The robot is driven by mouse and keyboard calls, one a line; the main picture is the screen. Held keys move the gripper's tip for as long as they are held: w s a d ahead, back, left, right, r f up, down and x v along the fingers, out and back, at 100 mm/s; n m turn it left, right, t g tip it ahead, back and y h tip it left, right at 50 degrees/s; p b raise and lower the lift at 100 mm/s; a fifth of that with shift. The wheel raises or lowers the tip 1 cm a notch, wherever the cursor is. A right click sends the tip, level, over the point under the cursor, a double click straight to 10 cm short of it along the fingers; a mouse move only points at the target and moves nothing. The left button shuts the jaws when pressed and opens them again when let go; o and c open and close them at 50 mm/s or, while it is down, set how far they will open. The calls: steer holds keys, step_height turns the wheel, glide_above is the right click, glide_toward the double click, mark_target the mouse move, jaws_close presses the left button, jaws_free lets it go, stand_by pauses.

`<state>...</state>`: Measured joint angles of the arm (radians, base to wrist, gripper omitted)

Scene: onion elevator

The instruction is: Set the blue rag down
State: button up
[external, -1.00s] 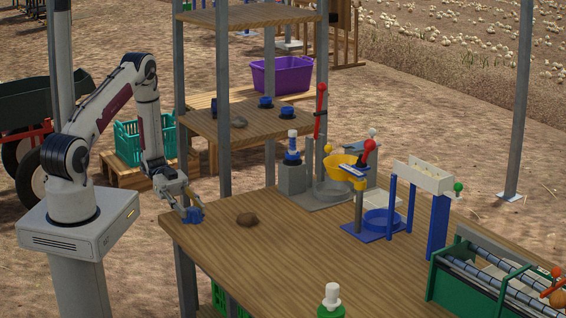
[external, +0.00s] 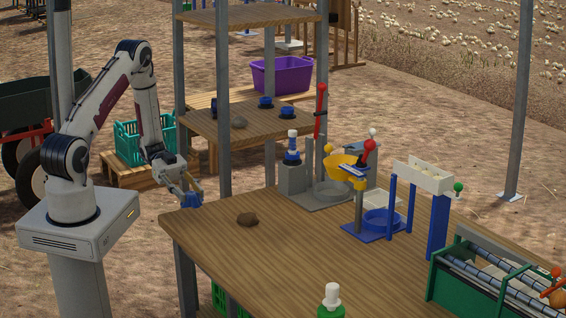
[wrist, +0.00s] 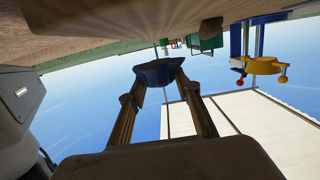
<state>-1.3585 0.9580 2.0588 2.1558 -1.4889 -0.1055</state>
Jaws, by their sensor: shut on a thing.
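The blue rag (external: 191,201) is a small crumpled bundle at the back-left edge of the wooden table (external: 262,265). The rag looks slightly raised above the tabletop; a small gap is hard to judge. In the wrist view, the rag (wrist: 158,72) sits between my two fingertips (wrist: 160,84), and the scene appears upside down.
A brown lump (external: 247,219) lies on the table to the right of the rag. A shelf post (external: 223,110) stands close behind. The front-middle tabletop is mostly clear.

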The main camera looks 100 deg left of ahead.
mark_target(189, 192)
steer(key=shift+r, duration=2.5)
steer(key=shift+w+d, duration=0.1)
